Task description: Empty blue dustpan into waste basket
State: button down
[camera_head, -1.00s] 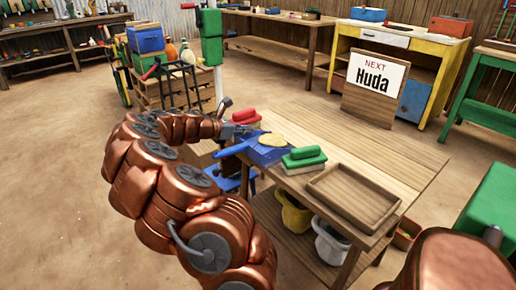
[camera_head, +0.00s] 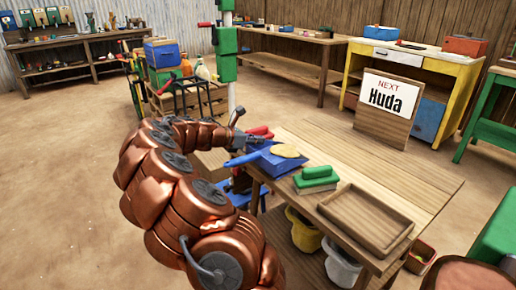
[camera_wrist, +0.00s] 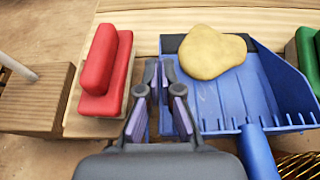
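The blue dustpan (camera_head: 268,165) lies at the left end of the wooden table, with its handle (camera_head: 243,159) pointing left past the edge. A flat tan lump (camera_head: 286,151) rests in it. In the wrist view the dustpan (camera_wrist: 235,108) is right of my gripper (camera_wrist: 160,72), its handle (camera_wrist: 256,150) toward the bottom, and the tan lump (camera_wrist: 211,52) sits at its far side. My gripper is open and empty, fingers apart, between the dustpan and a red brush (camera_wrist: 103,70). A yellow bucket (camera_head: 303,230) and a whitish bucket (camera_head: 341,264) stand below the tabletop; which is the waste basket I cannot tell.
A green brush (camera_head: 316,177) and an empty wooden tray (camera_head: 365,218) occupy the tabletop right of the dustpan. The table's back right (camera_head: 400,170) is bare. A sign (camera_head: 388,105) stands behind. Crates (camera_head: 190,100) and a green post (camera_head: 226,65) are behind my arm.

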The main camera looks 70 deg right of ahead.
notch_tip(320, 180, up, 7)
jog(key=shift+p, duration=0.55)
